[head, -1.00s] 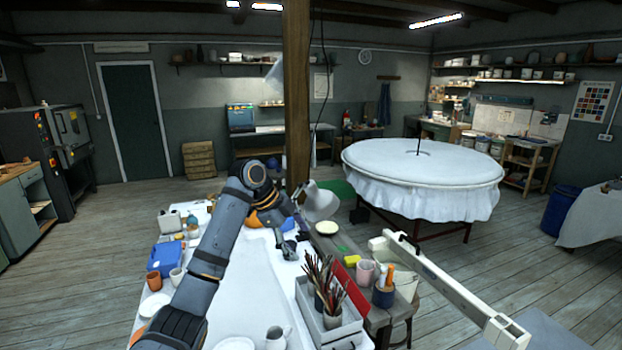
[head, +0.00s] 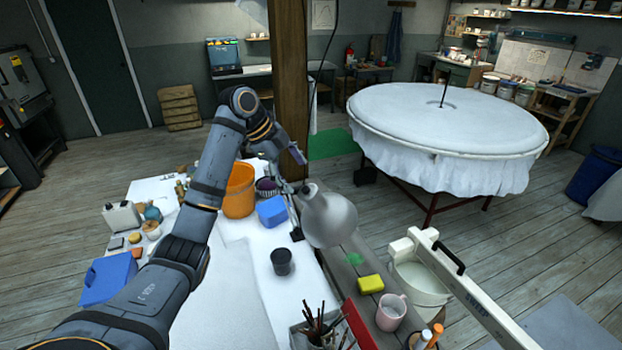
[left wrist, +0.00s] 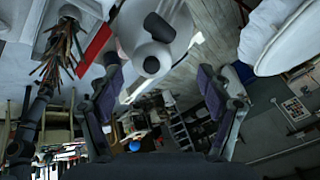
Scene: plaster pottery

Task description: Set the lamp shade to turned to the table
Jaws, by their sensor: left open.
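The lamp shade (head: 330,217) is a pale grey-white dome at the right edge of the white-covered worktable (head: 250,290). In the left wrist view the lamp (left wrist: 135,40) shows at the top, pale with dark fittings, in line with the gap between my fingers. My left gripper (head: 297,157) is just behind and above the shade in the head view, close to the wooden post. Its two fingers (left wrist: 160,95) are spread in the left wrist view with nothing between them. The lamp's stem is partly hidden. My right gripper is not in view.
A yellow sponge (head: 370,284), a pink mug (head: 391,312) and a white beam (head: 470,285) are at right.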

